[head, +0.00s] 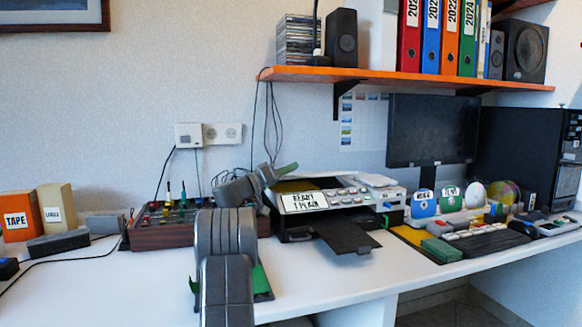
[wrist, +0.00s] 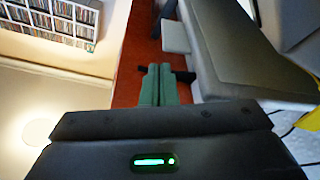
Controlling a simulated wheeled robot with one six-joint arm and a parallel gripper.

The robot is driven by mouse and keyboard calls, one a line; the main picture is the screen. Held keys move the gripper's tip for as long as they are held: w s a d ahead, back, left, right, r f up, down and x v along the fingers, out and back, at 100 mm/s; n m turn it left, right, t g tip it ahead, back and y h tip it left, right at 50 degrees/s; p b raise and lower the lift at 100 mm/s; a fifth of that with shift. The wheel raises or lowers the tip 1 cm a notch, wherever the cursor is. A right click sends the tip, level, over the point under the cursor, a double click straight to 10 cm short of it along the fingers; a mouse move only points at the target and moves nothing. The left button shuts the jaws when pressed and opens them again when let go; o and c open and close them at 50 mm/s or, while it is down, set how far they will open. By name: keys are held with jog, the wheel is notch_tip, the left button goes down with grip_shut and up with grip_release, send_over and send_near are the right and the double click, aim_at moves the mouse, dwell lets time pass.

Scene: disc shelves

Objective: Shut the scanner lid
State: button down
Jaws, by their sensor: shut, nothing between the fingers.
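The printer-scanner (head: 345,199) stands on the white desk in the middle of the head view. Its front has buttons and a white label reading "READY 1 PLAIN", and a black tray sticks out in front. An olive-yellow surface (head: 300,186) shows on its top left; I cannot tell the lid's angle, as my arm partly covers that corner. My gripper (head: 287,168) is at the machine's upper left, its green fingers close together and empty. In the wrist view the green fingers (wrist: 156,85) are shut, beside a large grey panel (wrist: 240,55), which may be part of the machine.
An orange shelf (head: 420,82) with binders and speakers hangs above. A monitor (head: 432,130) stands behind right, with a keyboard (head: 480,242) in front. The desk front left (head: 110,290) is mostly clear.

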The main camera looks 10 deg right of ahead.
jog(key=shift+f, duration=0.3)
jog(key=shift+s+a, duration=0.1)
jog(key=p+v, duration=0.2)
jog(key=v, duration=1.1)
jog(key=shift+a+f, duration=0.15)
jog(key=shift+a, duration=0.15)
jog(key=shift+s+d, duration=0.1)
jog(key=shift+d, duration=0.05)
jog(key=b+x, duration=0.2)
jog(key=x, duration=1.1)
jog(key=shift+d, duration=0.3)
jog(key=shift+r, duration=0.2)
